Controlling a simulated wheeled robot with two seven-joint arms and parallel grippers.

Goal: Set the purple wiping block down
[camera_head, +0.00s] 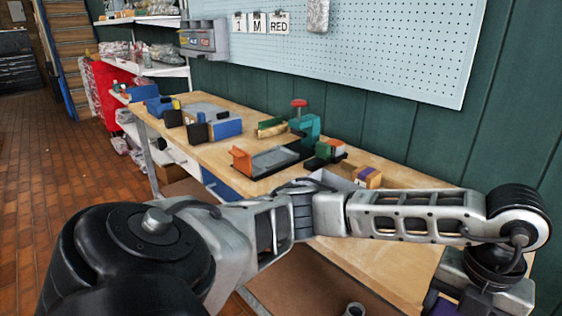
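My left arm comes in from the lower left and reaches across the front of the workbench (400,285) to the right edge. Its wrist bends down there, and the gripper end runs into the bottom edge of the picture, so its fingertips do not show. A small dark purple patch (445,304) shows at the bottom edge just left of the wrist. It may be the purple wiping block, but too little shows to tell, or to tell whether it is held. My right gripper is out of view.
On the bench are a grey tray with orange and black ends (270,161), a green clamp-like tool (306,128), a small orange-brown box with a purple mark (367,177) and blue-grey equipment (212,121). A pegboard (370,45) hangs behind. The bench's right part looks clear.

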